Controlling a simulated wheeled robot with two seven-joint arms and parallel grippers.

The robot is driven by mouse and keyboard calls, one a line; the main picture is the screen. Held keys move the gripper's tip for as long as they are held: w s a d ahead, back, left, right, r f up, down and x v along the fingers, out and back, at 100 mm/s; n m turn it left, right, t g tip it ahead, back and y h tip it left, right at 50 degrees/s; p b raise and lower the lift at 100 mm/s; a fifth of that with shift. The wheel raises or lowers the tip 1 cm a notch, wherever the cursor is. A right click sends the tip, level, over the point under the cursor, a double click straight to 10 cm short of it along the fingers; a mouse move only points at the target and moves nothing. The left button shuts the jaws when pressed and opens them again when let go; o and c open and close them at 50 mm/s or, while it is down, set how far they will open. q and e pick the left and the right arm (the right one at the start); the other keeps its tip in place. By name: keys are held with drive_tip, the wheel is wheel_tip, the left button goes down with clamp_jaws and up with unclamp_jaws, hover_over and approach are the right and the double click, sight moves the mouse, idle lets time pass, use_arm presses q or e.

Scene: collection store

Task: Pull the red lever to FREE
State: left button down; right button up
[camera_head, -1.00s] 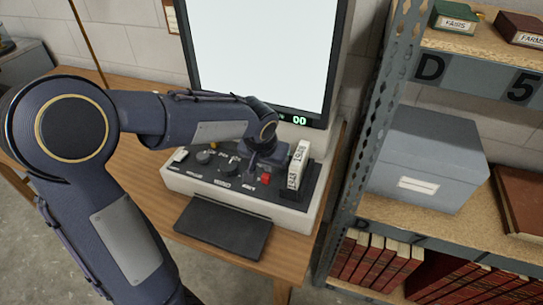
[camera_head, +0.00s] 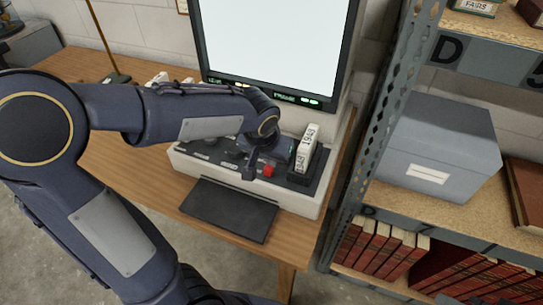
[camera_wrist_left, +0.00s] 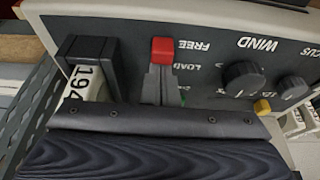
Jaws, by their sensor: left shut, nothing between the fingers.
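The red lever (camera_head: 269,170) is on the dark top panel of the cream machine (camera_head: 240,192), left of the upright box marked 1943 (camera_head: 306,150). In the left wrist view the red knob (camera_wrist_left: 162,50) lies beside the word FREE, with LOAD nearer the wrist. My left gripper (camera_head: 272,159) is low over the panel on the screen side of the lever. Its shut fingers (camera_wrist_left: 160,85) appear right behind the knob, with nothing held. I cannot tell whether they touch it. The lever's base is hidden. My right gripper is out of view.
A lit screen (camera_head: 275,45) stands behind the panel. Dark knobs (camera_wrist_left: 243,78) and a yellow button (camera_wrist_left: 262,107) are beside the lever. A metal shelf post (camera_head: 378,130) with a grey box (camera_head: 440,145) is close on the right. A dark flat plate (camera_head: 228,210) lies in front.

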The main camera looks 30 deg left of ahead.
use_arm(q)
drive_tip(key=p+v, duration=0.1)
drive_tip(key=v, duration=0.6)
drive_tip(key=shift+s+r, duration=0.15)
drive_tip(key=shift+r, duration=0.2)
drive_tip(key=s+d+r+n+t+h+p, duration=0.1)
drive_tip(key=s+h+p, duration=0.3)
drive_tip(key=s, duration=1.2)
drive_tip(key=shift+r+t+p, duration=0.4)
drive_tip(key=shift+r+p, duration=0.35)
drive_tip(key=shift+p, duration=0.05)
